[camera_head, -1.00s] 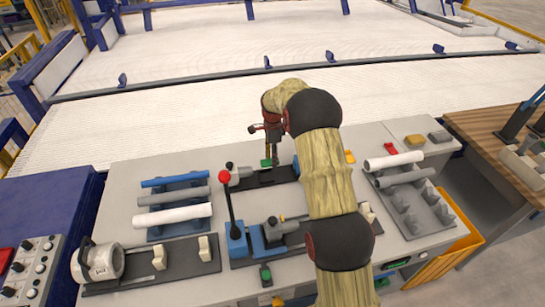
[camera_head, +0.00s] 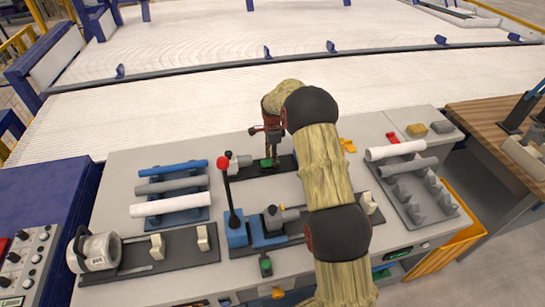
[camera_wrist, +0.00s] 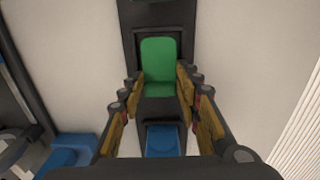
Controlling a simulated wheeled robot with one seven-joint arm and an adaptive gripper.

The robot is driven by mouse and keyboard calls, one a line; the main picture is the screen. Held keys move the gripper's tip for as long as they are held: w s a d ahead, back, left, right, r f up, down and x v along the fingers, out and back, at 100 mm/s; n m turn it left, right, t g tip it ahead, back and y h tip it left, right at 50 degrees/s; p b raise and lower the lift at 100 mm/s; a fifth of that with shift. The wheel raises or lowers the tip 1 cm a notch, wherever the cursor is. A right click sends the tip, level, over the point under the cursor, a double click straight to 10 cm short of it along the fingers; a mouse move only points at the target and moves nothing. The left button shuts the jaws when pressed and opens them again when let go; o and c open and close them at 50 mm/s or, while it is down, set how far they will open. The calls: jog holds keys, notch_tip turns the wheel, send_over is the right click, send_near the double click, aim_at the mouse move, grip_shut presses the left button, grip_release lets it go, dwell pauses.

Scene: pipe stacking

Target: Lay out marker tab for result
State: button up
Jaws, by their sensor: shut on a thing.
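A green marker tab (camera_wrist: 160,62) lies between the fingertips of my gripper (camera_wrist: 158,82) in the wrist view. My gripper is shut on its near part. The tab is over a dark strip with a framed recess (camera_wrist: 132,45); I cannot tell whether it rests in it. In the head view my gripper (camera_head: 268,157) points down at the back of the bench, with the green tab (camera_head: 267,163) at its tips over the dark fixture base (camera_head: 240,172). A blue piece (camera_wrist: 163,139) shows lower down between the fingers.
Blue, grey and white pipes (camera_head: 170,207) lie on a rack at left. More pipes (camera_head: 396,150) lie at right, near red (camera_head: 416,130) and yellow (camera_head: 441,127) pieces. A conveyor is behind.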

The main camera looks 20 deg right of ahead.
jog(key=shift+f, duration=0.35)
dwell(0.6)
jog(key=o, duration=1)
jog(key=shift+o, duration=0.2)
jog(key=shift+r, duration=0.1)
notch_tip(320, 180, up, 12)
dwell(0.4)
